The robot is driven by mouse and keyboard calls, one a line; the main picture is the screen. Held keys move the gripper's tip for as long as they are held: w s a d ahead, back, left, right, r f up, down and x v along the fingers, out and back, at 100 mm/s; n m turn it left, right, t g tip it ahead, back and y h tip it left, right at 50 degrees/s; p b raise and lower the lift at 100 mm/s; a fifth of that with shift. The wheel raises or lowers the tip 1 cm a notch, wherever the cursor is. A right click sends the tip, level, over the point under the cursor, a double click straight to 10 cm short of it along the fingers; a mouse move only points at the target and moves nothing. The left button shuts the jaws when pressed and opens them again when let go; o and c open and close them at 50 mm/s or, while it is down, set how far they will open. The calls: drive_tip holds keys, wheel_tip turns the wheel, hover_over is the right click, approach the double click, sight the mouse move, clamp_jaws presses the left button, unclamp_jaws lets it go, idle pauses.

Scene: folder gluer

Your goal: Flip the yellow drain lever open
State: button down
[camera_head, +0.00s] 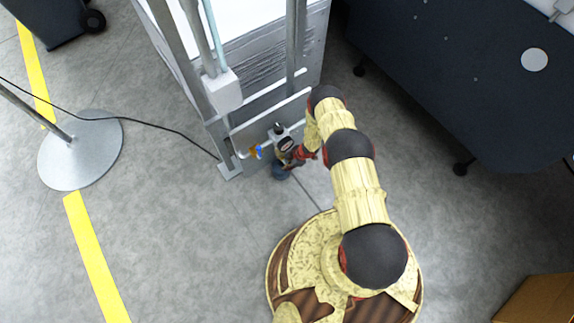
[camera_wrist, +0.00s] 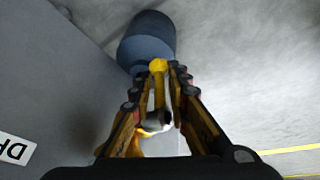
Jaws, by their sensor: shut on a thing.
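The yellow drain lever (camera_wrist: 158,68) shows in the wrist view as a rounded yellow tip with a narrow stem. It sits between the two fingertips of my gripper (camera_wrist: 159,82), which are closed on it. Below the lever, a pale metallic fitting (camera_wrist: 154,122) is partly hidden between the fingers. In the head view my gripper (camera_head: 293,157) is low at the machine's front panel, beside a dark blue cylinder (camera_head: 280,173). The same cylinder (camera_wrist: 147,42) is just beyond the fingertips in the wrist view. The lever cannot be made out in the head view.
A label (camera_wrist: 14,149) is on the panel. A round stand base (camera_head: 80,150) and cable are at left, a dark cabinet (camera_head: 460,80) at right. Floor between is clear.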

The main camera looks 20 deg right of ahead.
drive_tip(key=shift+w, duration=0.15)
drive_tip(key=shift+a+g+y, duration=0.3)
drive_tip(key=shift+a+y, duration=0.05)
drive_tip(key=shift+y, duration=0.75)
drive_tip(key=c, duration=2.1)
unclamp_jaws()
drive_tip(key=o, duration=0.4)
drive_tip(key=shift+s, duration=0.2)
